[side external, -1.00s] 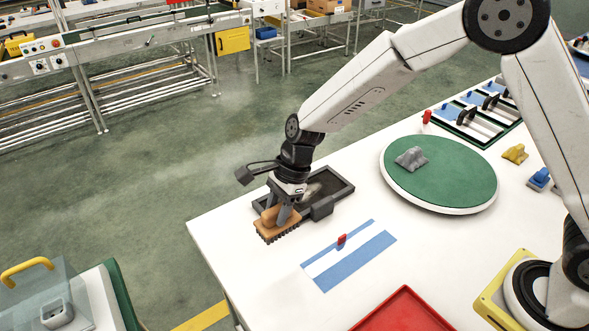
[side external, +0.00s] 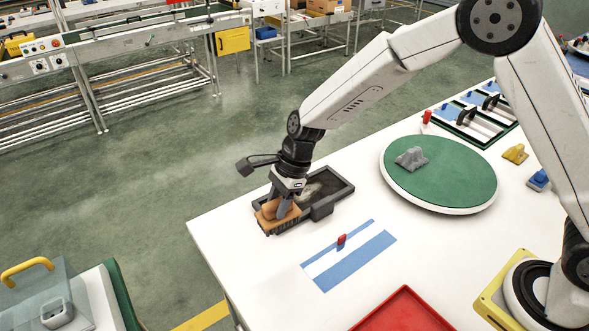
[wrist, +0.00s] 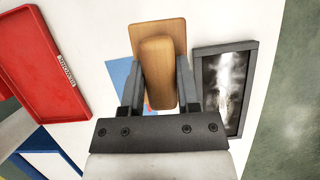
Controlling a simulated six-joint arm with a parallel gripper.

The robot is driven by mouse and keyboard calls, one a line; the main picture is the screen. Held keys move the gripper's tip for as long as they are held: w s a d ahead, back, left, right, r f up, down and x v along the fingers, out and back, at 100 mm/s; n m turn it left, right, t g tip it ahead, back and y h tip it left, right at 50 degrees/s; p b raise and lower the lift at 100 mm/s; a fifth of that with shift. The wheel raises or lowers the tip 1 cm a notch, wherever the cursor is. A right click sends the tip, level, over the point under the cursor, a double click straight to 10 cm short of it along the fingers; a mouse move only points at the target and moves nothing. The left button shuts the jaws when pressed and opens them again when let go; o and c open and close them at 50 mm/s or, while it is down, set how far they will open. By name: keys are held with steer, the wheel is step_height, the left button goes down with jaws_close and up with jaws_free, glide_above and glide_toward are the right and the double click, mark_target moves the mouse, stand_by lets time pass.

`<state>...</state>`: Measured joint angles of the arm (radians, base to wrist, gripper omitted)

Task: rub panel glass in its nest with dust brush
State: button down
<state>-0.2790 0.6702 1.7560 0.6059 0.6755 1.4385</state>
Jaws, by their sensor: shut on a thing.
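The dust brush (side external: 271,213) is a wooden block with a raised grip and dark bristles facing down. My gripper (side external: 283,206) is shut on its grip. In the wrist view the brush (wrist: 148,33) sits between the fingers (wrist: 160,88). The nest (side external: 346,188) is a dark grey rectangular frame near the table's far left edge. In the wrist view the nest (wrist: 244,110) lies right of the brush. The panel glass (wrist: 222,88) lies in it, dark with a whitish smear. The brush overlaps the nest's left end in the side view; I cannot tell if they touch.
Blue strips (side external: 355,260) and a small red piece (side external: 341,239) lie in front of the nest. A green round turntable (side external: 455,175) carries a grey lump (side external: 410,157). A red tray (side external: 405,312) is at the front. White table is clear between them.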

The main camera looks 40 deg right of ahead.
steer(key=w+d+f+m+t+h, duration=0.1)
steer(key=w+d+f+m+t, duration=0.2)
steer(key=w+d+m, duration=0.75)
steer(key=shift+w+d+f+n, duration=0.2)
steer(key=shift+d+f+n, duration=0.25)
steer(key=shift+f, duration=0.7)
steer(key=shift+w+d+f+n, duration=0.3)
steer(key=shift+f+n, duration=0.15)
steer(key=shift+f, duration=0.65)
steer(key=shift+w+d+f+n, duration=0.15)
steer(key=shift+d+f+n, duration=0.3)
steer(key=shift+f, duration=0.7)
steer(key=shift+d+f, duration=0.55)
steer(key=shift+f, duration=0.05)
steer(key=shift+d, duration=4.9)
steer(key=shift+a, duration=5.6)
step_height(320, 180, up, 8)
steer(key=shift+r, duration=0.15)
